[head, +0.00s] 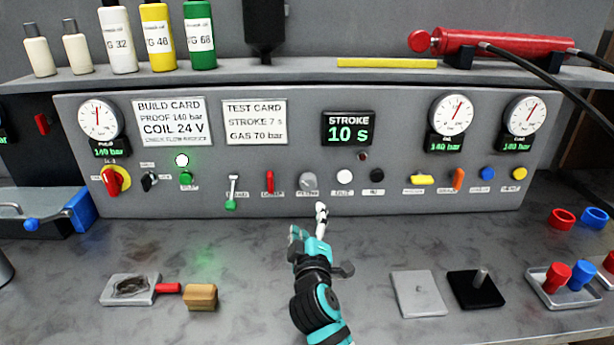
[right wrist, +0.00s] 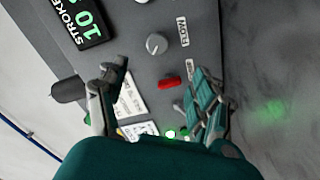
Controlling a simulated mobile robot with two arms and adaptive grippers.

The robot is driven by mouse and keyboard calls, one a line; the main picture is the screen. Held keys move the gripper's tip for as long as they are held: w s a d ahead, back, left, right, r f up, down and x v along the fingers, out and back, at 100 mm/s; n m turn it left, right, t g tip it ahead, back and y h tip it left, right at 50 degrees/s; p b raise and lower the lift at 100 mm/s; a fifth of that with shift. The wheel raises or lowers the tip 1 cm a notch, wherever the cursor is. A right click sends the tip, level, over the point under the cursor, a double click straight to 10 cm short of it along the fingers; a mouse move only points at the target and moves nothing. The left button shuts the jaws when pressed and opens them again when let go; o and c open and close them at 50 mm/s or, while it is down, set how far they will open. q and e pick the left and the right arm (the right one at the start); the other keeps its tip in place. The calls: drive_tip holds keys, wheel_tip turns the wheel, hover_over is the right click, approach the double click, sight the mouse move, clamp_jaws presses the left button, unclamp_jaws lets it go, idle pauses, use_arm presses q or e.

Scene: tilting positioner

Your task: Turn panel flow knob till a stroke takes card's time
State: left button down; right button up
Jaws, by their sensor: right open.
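The grey round flow knob (head: 308,181) sits on the panel below the stroke display; in the right wrist view the knob (right wrist: 156,44) is ahead of my fingers, with a FLOW label beside it. The stroke display (head: 347,129) reads 10 s. The test card (head: 254,122) reads stroke 7 s, gas 70 bar. My right gripper (head: 308,220) is in front of the panel, below the knob; in the right wrist view its fingers (right wrist: 160,90) are spread and empty, apart from the knob. My left gripper is not in view.
A red lever (head: 269,181) and a green-tipped lever (head: 232,192) are left of the knob; a white button (head: 344,176) is to its right. A build card (head: 170,121) and gauges (head: 452,113) are also on the panel. The bench holds a wooden block (head: 201,297) and grey plate (head: 418,293).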

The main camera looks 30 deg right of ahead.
drive_tip(key=p, duration=0.1)
approach(307, 185)
drive_tip(key=x, duration=0.2)
drive_tip(key=p+x, duration=0.1)
drive_tip(key=x, duration=0.7)
drive_tip(key=shift+w+d, duration=0.4)
drive_tip(key=shift+w, duration=0.15)
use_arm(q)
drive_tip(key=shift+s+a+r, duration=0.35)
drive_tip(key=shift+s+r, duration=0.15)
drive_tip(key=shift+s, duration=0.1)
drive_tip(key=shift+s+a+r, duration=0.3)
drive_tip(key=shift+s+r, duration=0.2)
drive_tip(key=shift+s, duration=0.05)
use_arm(e)
drive_tip(key=shift+f, duration=0.1)
drive_tip(key=c, duration=1.2)
